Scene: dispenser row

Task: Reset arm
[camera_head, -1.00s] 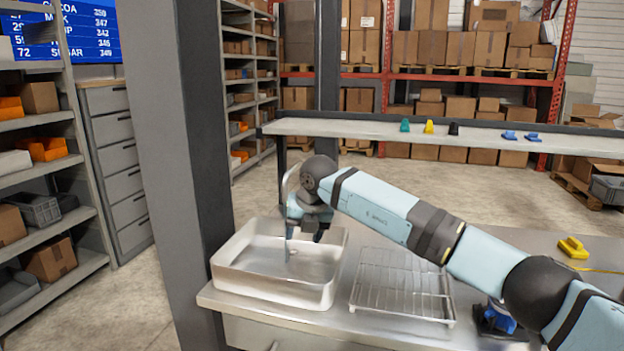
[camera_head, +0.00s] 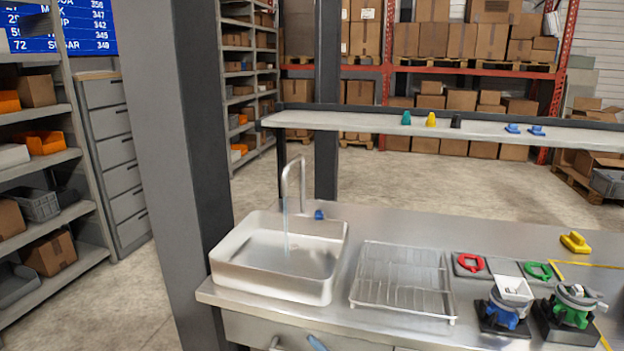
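Neither of my grippers shows in the head view. The arm that crossed the counter is out of the picture, so its pose and gripper state are hidden. The sink (camera_head: 225,272) is in plain sight, with a tall curved faucet (camera_head: 302,180) behind it. A thin bluish stream of water (camera_head: 286,232) falls from the spout into the basin. A small blue knob (camera_head: 319,214) sits beside the faucet base.
A wire rack (camera_head: 401,275) stands right of the sink. Two dispensers, one blue (camera_head: 503,312) and one green (camera_head: 571,313), stand at right, near red (camera_head: 470,262) and green (camera_head: 538,270) rings. A yellow piece (camera_head: 575,242) lies behind them. A shelf (camera_head: 380,122) spans the back; a post (camera_head: 185,180) stands left.

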